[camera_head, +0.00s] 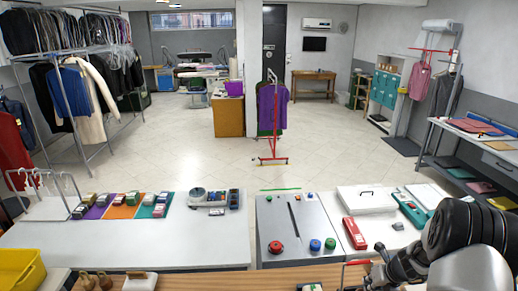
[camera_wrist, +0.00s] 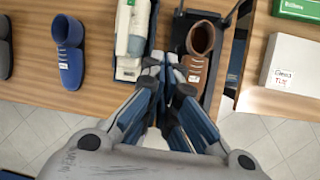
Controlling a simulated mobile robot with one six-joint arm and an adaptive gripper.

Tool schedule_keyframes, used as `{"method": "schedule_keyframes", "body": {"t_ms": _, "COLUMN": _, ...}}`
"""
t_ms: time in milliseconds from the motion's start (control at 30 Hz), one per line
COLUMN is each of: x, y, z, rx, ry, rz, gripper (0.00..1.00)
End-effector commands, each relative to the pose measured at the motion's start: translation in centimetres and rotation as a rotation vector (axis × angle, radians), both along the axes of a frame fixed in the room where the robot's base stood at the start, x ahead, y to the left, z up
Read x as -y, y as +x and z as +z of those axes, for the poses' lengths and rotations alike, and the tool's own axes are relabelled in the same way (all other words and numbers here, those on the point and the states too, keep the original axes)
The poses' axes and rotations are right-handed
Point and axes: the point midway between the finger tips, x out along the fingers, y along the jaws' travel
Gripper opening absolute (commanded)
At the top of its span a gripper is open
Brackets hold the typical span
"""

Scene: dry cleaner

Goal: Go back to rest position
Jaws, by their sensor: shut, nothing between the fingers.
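My gripper (camera_wrist: 168,72) shows in the wrist view. Its fingers are together with nothing between them, and its tips are over the edge of a wooden surface (camera_wrist: 105,88). A brown boot (camera_wrist: 201,50) stands in a dark tray just ahead and right of the tips. A grey-white bottle-shaped item (camera_wrist: 137,30) lies in a holder just ahead and left. I cannot tell whether the tips touch either. In the head view my dark and grey arm fills the lower right corner, and the fingertips are not clear there.
A blue boot (camera_wrist: 69,50) and a dark shoe (camera_wrist: 5,47) are at left in the wrist view. A white box (camera_wrist: 282,72) and a green box (camera_wrist: 298,8) are at right. The head view shows a yellow bin (camera_head: 22,268), a red rack (camera_head: 273,159) and open tiled floor (camera_head: 190,155).

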Motion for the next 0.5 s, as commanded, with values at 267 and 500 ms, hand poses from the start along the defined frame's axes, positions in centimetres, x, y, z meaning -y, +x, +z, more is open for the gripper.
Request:
{"method": "schedule_keyframes", "body": {"t_ms": 267, "x": -4.4, "y": 0.2, "z": 4.1, "rx": 0.070, "ry": -0.125, "rz": 0.361, "gripper": 0.00}}
{"method": "schedule_keyframes", "body": {"t_ms": 500, "x": -10.5, "y": -2.2, "z": 8.8, "rx": 0.160, "ry": -0.315, "rz": 0.852, "gripper": 0.00}}
